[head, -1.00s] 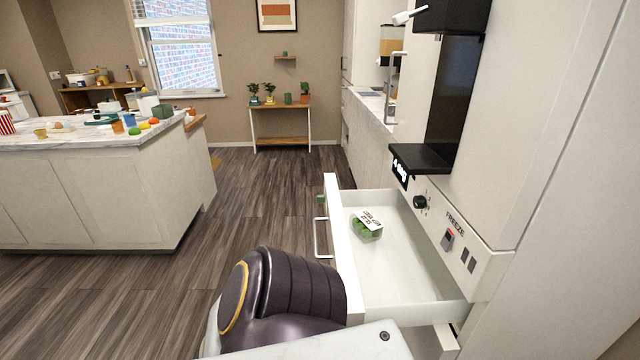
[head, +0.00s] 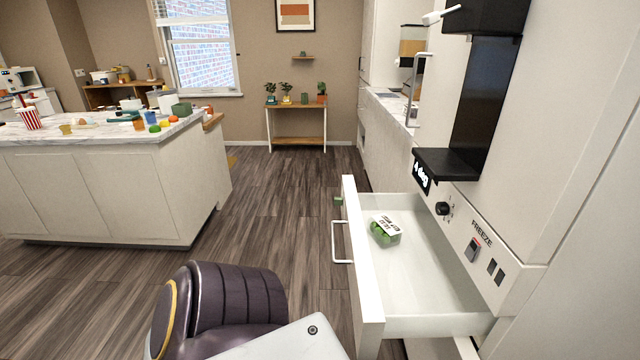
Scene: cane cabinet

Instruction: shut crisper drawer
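The white crisper drawer (head: 362,265) is pulled out from the tall white cabinet on the right. Its front panel faces left and carries a pale bar handle (head: 340,243). A pack of green produce with a white printed label (head: 384,230) lies inside, towards the far end. A dark, ribbed part of my arm shows at the bottom, left of the drawer and apart from it in the picture. Neither of my grippers is in view.
A marble-topped island (head: 110,185) with many small items stands at the left. Dark wood floor (head: 275,205) lies clear between the island and the drawer. A dark dispenser ledge (head: 445,163) and a control panel (head: 470,240) sit above the drawer. A plant table (head: 297,110) stands at the back wall.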

